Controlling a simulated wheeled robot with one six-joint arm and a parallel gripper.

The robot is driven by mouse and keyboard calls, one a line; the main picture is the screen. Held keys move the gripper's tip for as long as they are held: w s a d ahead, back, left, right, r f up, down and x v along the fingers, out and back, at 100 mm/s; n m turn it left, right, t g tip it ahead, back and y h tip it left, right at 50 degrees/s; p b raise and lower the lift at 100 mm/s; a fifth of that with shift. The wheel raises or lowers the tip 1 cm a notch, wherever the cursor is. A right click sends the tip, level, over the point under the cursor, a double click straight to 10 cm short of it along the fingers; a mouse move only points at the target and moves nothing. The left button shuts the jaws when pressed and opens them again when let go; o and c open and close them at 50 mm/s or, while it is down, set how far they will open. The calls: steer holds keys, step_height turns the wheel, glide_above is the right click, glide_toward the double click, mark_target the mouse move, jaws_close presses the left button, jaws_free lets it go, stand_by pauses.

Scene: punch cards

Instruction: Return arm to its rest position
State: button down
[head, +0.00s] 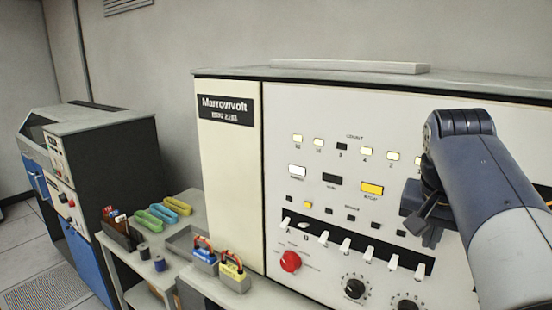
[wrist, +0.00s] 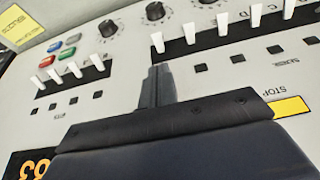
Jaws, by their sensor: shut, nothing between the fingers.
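My gripper (wrist: 157,72) is shut and empty in the wrist view, its fingers together in front of the cream control panel (wrist: 130,50). White toggle switches (wrist: 98,63) and dark knobs (wrist: 155,11) show past its fingers; I cannot tell whether the tips touch the panel. In the head view my arm comes in from the right, and my gripper (head: 415,212) is by the panel, partly hidden by my wrist. The console (head: 228,160) bears a Marrowvolt label. Its panel has a red knob (head: 290,261), lit lamps and a yellow STOP button (head: 372,188).
A grey and black machine (head: 105,165) stands further left. Open floor (head: 45,285) shows at lower left.

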steer(key=shift+v, duration=1.9)
steer(key=shift+f, duration=0.2)
